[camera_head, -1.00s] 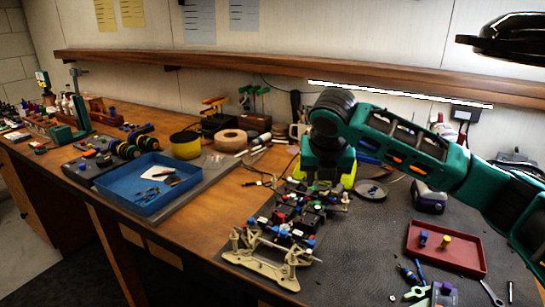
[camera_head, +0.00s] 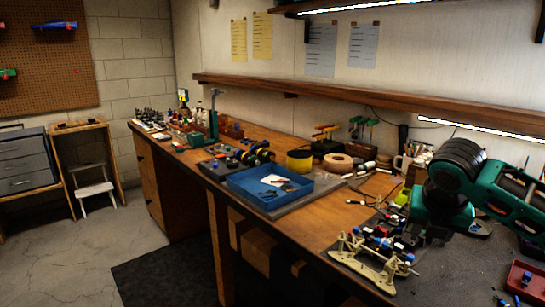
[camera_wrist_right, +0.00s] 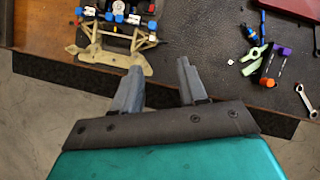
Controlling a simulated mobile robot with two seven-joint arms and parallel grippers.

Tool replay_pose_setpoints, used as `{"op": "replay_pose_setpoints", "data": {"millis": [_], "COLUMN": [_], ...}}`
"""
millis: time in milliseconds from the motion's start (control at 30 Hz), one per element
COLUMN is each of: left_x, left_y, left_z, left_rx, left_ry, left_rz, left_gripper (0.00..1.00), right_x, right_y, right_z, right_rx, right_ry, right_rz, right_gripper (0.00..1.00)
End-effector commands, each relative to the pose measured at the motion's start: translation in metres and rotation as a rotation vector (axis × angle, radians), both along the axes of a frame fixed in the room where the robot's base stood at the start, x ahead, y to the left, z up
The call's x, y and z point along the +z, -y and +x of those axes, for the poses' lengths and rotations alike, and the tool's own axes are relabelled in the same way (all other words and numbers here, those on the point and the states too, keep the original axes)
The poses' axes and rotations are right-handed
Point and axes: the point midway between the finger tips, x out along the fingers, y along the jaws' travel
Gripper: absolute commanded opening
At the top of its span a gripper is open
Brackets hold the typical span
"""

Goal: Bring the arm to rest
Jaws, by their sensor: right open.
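My right arm (camera_head: 455,185) reaches in from the right in the head view, above and behind the partly built RC car chassis (camera_head: 372,262). Its fingertips are hidden there. In the right wrist view, my right gripper (camera_wrist_right: 158,78) is open, with two grey fingers apart and nothing between them. The fingers show against the bench's edge, just beside the chassis's beige end piece (camera_wrist_right: 112,57). My left gripper is in neither view.
A blue tray (camera_head: 262,205) with small tools stands left on the bench. A red tray (camera_head: 525,280) is at right. A pen, green clip (camera_wrist_right: 250,62) and wrench (camera_wrist_right: 305,100) lie near the edge. A shelf (camera_head: 330,90) runs along the wall. Open floor is at left.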

Motion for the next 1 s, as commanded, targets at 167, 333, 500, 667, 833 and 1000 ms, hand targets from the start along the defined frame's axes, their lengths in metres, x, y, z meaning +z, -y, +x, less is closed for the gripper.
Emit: {"op": "replay_pose_setpoints", "data": {"millis": [167,333,500,667,833,1000], "left_x": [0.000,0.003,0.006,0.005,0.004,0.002], "left_y": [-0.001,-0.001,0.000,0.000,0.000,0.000], "left_z": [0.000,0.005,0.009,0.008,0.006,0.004], "left_rx": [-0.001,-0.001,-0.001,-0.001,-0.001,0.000], "left_ry": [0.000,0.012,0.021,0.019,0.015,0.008], "left_rz": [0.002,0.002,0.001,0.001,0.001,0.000], "left_gripper": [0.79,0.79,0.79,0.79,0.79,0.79], "right_x": [-0.035,-0.079,-0.129,-0.172,-0.211,-0.246], "right_y": [-0.029,-0.069,-0.114,-0.150,-0.169,-0.171], "right_z": [0.003,0.003,-0.008,-0.029,-0.059,-0.097], "right_rx": [-0.052,-0.161,-0.335,-0.569,-0.863,-1.189], "right_ry": [0.044,0.105,0.147,0.164,0.164,0.166], "right_rz": [0.120,0.318,0.587,0.872,1.150,1.393], "right_gripper": [0.42,0.42,0.42,0.42,0.42,0.42]}}
